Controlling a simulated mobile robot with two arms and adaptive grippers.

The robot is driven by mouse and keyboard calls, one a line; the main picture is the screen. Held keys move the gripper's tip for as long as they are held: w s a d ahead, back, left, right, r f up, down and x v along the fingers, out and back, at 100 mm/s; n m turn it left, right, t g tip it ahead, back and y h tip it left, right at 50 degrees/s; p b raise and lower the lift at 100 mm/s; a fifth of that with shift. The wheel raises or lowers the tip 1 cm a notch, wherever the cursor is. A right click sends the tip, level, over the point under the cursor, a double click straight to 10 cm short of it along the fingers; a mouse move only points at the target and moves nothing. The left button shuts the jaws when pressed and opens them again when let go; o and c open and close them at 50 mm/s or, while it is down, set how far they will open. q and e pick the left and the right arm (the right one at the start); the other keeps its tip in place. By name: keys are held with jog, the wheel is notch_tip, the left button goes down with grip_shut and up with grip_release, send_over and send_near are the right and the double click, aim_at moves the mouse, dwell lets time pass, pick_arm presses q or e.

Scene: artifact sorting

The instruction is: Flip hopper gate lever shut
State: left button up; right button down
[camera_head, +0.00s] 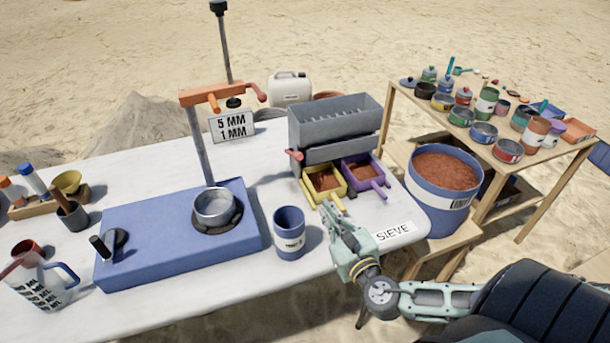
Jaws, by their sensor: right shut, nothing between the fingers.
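The grey hopper (335,122), a slotted open-topped box, stands at the back right of the white table. A short red lever (294,156) sticks out at its lower left side. A yellow tray (340,193) and a purple tray (377,186), both with reddish-brown soil, sit beneath its front. Whether the fingertips touch the yellow tray is unclear. My left gripper is not in view.
A blue cup (289,232) stands left of my right gripper. A blue base (170,258) with a metal bowl (214,205) and a post lies further left. A blue bucket of soil (446,212) stands to the right. The table's front edge runs below the gripper.

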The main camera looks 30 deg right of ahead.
jog(key=x, duration=1)
jog(key=shift+w+p, duration=0.3)
jog(key=shift+w, duration=0.05)
jog(key=r+p, duration=0.1)
jog(key=w+r+p, duration=0.1)
jog(key=r, duration=0.1)
jog(key=shift+a+r, duration=0.25)
jog(key=shift+r, duration=0.1)
jog(key=shift+s, duration=0.1)
